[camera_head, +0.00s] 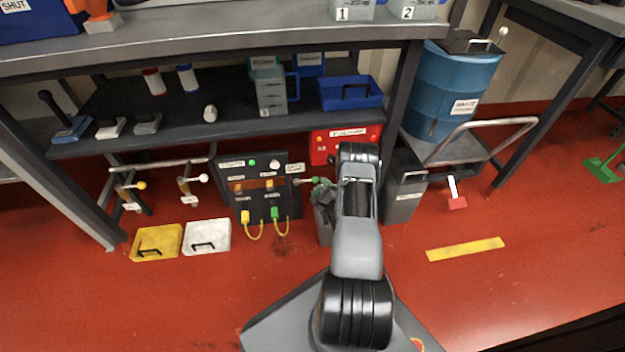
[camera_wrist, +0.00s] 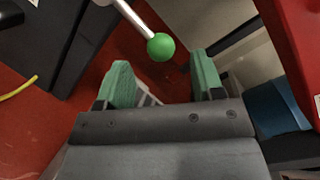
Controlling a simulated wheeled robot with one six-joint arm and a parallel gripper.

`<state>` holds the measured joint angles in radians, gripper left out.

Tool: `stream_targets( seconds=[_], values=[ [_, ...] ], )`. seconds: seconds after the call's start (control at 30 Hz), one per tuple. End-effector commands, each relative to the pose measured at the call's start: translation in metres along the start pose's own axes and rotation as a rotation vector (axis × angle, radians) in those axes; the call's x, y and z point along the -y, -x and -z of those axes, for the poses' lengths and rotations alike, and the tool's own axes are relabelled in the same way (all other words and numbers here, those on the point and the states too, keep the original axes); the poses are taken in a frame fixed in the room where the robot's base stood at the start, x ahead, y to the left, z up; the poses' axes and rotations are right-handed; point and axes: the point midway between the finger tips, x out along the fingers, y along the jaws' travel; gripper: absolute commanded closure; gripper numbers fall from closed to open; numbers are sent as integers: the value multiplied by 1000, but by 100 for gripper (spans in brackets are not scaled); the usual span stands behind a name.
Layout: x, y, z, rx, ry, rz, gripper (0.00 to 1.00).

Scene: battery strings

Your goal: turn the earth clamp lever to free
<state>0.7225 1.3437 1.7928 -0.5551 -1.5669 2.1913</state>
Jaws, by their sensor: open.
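The earth clamp lever is a pale rod with a green ball knob (camera_wrist: 161,46) in the wrist view. In the head view its rod (camera_head: 305,181) sticks out to the right of the dark control panel (camera_head: 237,208), below a small white label. My gripper (camera_wrist: 162,80) has two green fingers, spread open and empty. The knob shows just ahead of the gap between the fingertips, and I see no finger closed on it. In the head view my arm hides most of the gripper.
A red box (camera_head: 324,148) stands behind my arm. A grey bin (camera_head: 404,190) and a trolley with a blue drum (camera_head: 450,90) are at the right. Yellow and white cases (camera_head: 157,242) lie on the floor at left. The shelf (camera_head: 180,130) overhangs the panel.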

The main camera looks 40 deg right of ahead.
Motion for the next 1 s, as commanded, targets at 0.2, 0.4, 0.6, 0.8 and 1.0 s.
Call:
stream_targets(
  seconds=[0.2,0.4,0.6,0.8,1.0],
  values=[
    [-3,-38,0,4,1,0,39],
    [-2,-58,-1,3,0,-1,39],
    [-1,-66,-2,2,-1,-2,39],
    [-1,-66,-2,2,-1,-2,39],
    [-1,-66,-2,2,-1,-2,51]
  ],
)
